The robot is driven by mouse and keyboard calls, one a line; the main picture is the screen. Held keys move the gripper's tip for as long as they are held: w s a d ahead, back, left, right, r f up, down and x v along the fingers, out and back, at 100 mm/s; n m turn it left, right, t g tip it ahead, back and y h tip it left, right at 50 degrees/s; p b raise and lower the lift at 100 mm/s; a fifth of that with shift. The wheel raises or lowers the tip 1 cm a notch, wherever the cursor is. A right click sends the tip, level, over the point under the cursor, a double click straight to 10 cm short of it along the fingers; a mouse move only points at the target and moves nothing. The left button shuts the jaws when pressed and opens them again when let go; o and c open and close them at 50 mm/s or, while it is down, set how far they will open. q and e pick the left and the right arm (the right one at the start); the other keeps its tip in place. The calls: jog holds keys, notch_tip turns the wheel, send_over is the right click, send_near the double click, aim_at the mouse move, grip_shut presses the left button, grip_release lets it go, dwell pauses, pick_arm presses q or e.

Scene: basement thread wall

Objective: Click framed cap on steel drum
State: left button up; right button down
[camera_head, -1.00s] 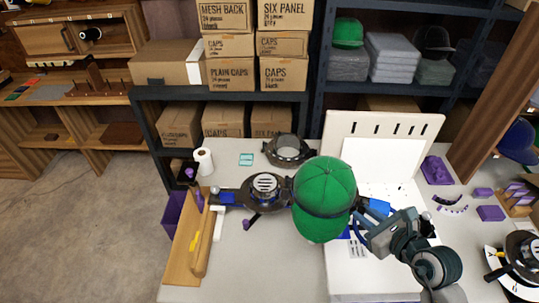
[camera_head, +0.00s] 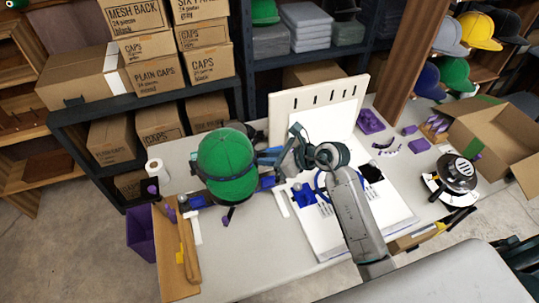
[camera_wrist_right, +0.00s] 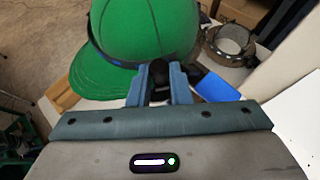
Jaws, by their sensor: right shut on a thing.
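The green cap (camera_head: 226,160) has a dark band at its lower edge, and its brim points toward the front of the table. My right gripper (camera_head: 264,158) is shut at the band on the cap's right side. In the right wrist view, the gripper's fingers (camera_wrist_right: 160,82) close on a small dark piece beside the cap (camera_wrist_right: 140,32). The cap sits over the place of the drum fixture, with blue parts (camera_head: 266,183) showing at its right. The drum itself is hidden under the cap, and I cannot tell whether they touch. My left gripper is not in view.
A grey ring (camera_wrist_right: 228,42) stands on the table behind the cap. A white slotted board (camera_head: 320,108) is at the back. A wooden stand (camera_head: 172,262) is at the left and a paper roll (camera_head: 157,170) behind it. The front middle of the table (camera_head: 245,255) is clear.

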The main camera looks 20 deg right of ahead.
pick_arm(q)
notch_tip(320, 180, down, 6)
jog(key=b, duration=0.6)
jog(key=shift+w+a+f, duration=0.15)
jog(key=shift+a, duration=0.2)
pick_arm(e)
notch_tip(320, 180, down, 8)
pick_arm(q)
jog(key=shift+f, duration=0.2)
pick_arm(e)
jog(key=shift+f, duration=0.3)
pick_arm(q)
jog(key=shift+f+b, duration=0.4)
jog(key=shift+b, duration=0.2)
pick_arm(e)
jog(key=shift+f, duration=0.5)
jog(key=shift+s, duration=0.1)
jog(key=c, duration=1.3)
grip_release()
jog(key=shift+f, duration=0.1)
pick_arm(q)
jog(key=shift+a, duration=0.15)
pick_arm(e)
jog(key=shift+o, duration=0.2)
jog(key=shift+a, duration=0.15)
